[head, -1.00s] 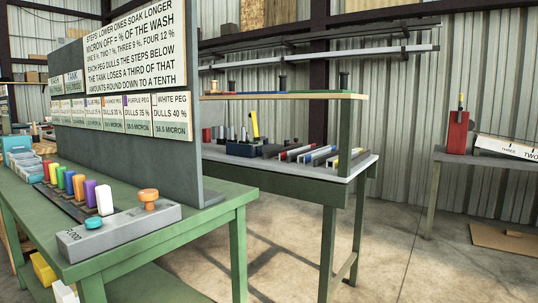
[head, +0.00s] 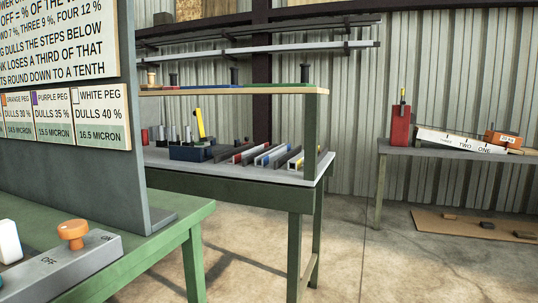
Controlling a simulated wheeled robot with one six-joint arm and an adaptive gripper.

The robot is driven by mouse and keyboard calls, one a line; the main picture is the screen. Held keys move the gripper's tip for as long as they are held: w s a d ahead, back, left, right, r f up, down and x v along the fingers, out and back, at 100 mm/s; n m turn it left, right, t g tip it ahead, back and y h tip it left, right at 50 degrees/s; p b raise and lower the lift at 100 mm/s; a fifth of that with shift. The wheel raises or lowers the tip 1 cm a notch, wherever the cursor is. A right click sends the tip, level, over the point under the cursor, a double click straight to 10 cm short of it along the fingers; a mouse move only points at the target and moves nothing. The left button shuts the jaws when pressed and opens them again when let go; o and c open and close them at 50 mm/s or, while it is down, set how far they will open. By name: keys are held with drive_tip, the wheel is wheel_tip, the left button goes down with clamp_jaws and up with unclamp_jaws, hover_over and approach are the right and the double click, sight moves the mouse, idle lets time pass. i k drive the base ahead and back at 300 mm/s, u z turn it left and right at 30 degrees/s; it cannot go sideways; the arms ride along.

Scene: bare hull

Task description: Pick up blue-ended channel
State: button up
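The blue-ended channel (head: 269,155) lies on the far workbench's light top, in a row of channels. It is a grey bar with a small blue mark near its front end. A red-ended channel (head: 243,155) lies to its left and a yellow-ended channel (head: 297,162) to its right. The channels look small at this distance, and gaps between them are hard to judge. My gripper is not in view.
A green table (head: 170,235) with an upright sign board (head: 70,150) fills the left foreground. A shelf (head: 235,90) stands over the workbench (head: 225,185). Floor (head: 410,260) is open to the right, with a cardboard sheet (head: 460,225) by another table (head: 450,153).

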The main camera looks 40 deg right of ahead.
sight(275, 153)
drive_tip(key=z, duration=0.5)
drive_tip(key=i, duration=0.65)
drive_tip(key=z, duration=0.75)
